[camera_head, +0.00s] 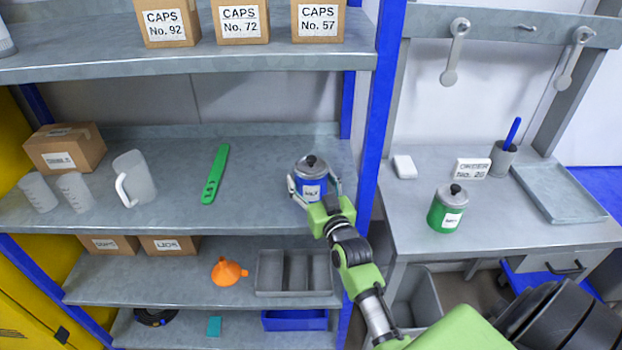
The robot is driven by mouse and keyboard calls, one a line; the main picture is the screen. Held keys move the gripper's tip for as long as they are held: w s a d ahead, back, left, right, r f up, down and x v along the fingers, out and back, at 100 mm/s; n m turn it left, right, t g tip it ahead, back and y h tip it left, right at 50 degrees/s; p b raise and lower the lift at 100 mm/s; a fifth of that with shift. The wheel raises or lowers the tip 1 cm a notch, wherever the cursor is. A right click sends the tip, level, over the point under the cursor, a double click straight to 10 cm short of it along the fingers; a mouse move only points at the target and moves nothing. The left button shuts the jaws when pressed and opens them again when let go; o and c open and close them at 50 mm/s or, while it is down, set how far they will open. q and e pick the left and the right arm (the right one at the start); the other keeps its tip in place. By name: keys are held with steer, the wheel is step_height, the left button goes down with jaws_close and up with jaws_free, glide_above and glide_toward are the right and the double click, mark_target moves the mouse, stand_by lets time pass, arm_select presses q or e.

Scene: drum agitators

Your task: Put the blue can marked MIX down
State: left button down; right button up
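The blue can (313,184) has a grey lid with a black knob and a white label too small to read surely. It is upright at the right end of the middle shelf (250,213). My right gripper (313,184) comes from the front, with one finger on each side of the can, and appears shut on it. The can's base is partly hidden by the gripper, so I cannot tell whether it touches the shelf. My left gripper is not in view.
A blue post (378,110) rises right of the can. A green can (447,209) stands on the bench. The shelf beside the can is clear.

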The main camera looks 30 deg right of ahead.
mark_target(317, 190)
steer(key=shift+s+r, duration=0.1)
steer(key=shift+r, duration=0.1)
steer(key=shift+s+a+f, duration=0.1)
steer(key=shift+s+f, duration=0.05)
steer(key=shift+s, duration=0.2)
steer(key=b+v, duration=0.1)
steer(key=v, duration=0.5)
steer(key=shift+s, duration=0.3)
steer(key=shift+a, duration=0.1)
